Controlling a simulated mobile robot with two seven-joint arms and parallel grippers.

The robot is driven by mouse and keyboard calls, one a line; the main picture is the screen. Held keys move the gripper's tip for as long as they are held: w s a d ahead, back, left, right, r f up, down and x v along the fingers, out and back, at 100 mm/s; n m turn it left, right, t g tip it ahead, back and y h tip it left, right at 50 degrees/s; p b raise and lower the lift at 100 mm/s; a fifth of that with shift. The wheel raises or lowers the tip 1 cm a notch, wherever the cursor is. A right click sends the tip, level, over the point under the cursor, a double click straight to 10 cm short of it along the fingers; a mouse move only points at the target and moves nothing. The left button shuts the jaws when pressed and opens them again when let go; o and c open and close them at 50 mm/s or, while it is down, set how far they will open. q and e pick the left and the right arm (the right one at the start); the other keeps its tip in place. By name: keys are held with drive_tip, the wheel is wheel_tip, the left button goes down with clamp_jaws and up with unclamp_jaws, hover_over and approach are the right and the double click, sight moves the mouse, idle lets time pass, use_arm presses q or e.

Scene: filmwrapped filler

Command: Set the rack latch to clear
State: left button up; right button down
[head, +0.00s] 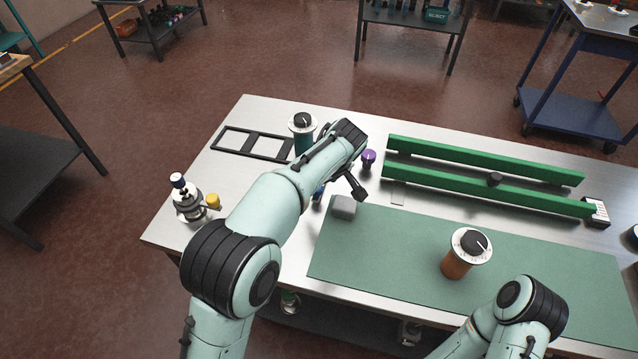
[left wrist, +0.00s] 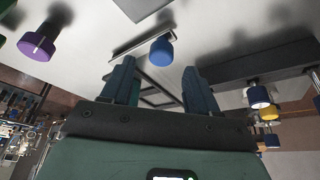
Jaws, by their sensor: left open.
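No label in either view tells which part is the rack latch. In the left wrist view a blue knob (left wrist: 161,51) stands beside a thin slot-like bar on the pale table top. It lies ahead of the gap between the fingers, apart from them. In the head view a blue piece (head: 318,194) shows partly behind my left arm. A purple knob (head: 368,157) stands right of that arm, and a purple knob (left wrist: 37,44) also shows in the left wrist view. My left gripper (left wrist: 159,84) is open and empty; in the head view my arm largely hides it. My right gripper is out of view.
Two green rails (head: 470,180) lie at the back right. A black frame (head: 255,144) and a teal dial canister (head: 302,125) stand behind my left arm. A grey block (head: 343,207) sits near the green mat (head: 380,258). An orange dial canister (head: 457,262) stands on the mat.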

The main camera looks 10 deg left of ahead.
use_arm(q)
drive_tip(key=v, duration=0.9)
drive_tip(key=shift+p, duration=0.3)
drive_tip(key=shift+s+d+r, duration=0.1)
drive_tip(key=shift+d, duration=0.05)
